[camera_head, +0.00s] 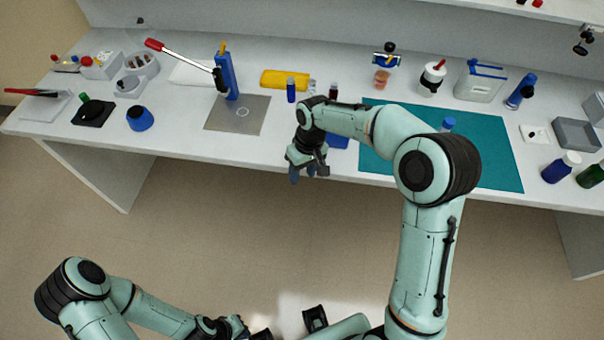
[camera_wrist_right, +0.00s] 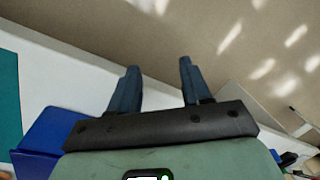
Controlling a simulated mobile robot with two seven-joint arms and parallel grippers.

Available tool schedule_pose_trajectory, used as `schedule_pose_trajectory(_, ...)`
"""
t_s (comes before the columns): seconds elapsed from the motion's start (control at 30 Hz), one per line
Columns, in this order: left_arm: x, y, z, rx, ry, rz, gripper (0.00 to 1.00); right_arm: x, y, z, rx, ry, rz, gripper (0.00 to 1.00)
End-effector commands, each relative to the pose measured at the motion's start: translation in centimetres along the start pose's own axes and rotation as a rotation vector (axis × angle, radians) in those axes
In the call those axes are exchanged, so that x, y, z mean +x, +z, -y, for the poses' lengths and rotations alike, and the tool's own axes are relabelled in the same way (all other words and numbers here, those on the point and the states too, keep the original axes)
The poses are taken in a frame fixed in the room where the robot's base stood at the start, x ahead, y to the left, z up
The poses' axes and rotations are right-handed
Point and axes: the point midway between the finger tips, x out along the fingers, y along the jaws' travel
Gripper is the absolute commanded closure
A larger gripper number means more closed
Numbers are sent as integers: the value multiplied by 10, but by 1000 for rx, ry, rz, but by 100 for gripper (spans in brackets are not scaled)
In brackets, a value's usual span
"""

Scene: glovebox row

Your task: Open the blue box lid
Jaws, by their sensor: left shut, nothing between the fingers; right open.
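The blue box (camera_head: 338,141) sits at the front edge of the bench, mostly hidden behind my right arm. In the right wrist view the blue box (camera_wrist_right: 52,130) shows at the lower left, partly covered by the gripper body. Whether its lid is open or closed cannot be made out. My right gripper (camera_head: 308,175) is open and empty at the bench's front edge, beside the box on its left. In the wrist view its fingers (camera_wrist_right: 158,66) point past the edge toward the floor. My left gripper (camera_head: 262,334) is shut and low at the bottom edge, away from the bench, partly cut off.
A teal mat (camera_head: 490,150) lies right of the box. A grey plate (camera_head: 240,114) with a blue, red-handled lever press (camera_head: 228,78) stands to the left. A small blue bottle (camera_head: 291,90) and yellow tray (camera_head: 285,79) are behind. The floor before the bench is clear.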

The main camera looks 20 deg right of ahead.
Motion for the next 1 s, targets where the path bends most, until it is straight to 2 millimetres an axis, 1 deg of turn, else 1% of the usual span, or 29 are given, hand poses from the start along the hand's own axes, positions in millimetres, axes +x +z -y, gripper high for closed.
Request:
schedule_pose_trajectory(0.47,0,0,0,0,0,0,100,0,0,0,1,0,1,52)
schedule_pose_trajectory(0.57,0,0,0,0,0,0,100,10,2,0,5,-8,5,52)
schedule_pose_trajectory(0.67,0,0,0,0,0,0,100,45,9,3,22,-37,15,52)
schedule_pose_trajectory(0.77,0,0,0,0,0,0,100,102,27,9,61,-85,26,52)
schedule_pose_trajectory(0.8,0,0,0,0,0,0,100,128,38,12,84,-107,31,52)
schedule_pose_trajectory(0.87,0,0,0,0,0,0,100,167,60,18,127,-141,38,52)
schedule_pose_trajectory(0.9,0,0,0,0,0,0,100,192,77,22,163,-161,41,52)
schedule_pose_trajectory(0.97,0,0,0,0,0,0,100,226,107,29,223,-185,46,52)
schedule_pose_trajectory(1.0,0,0,0,0,0,0,100,246,128,34,264,-196,49,52)
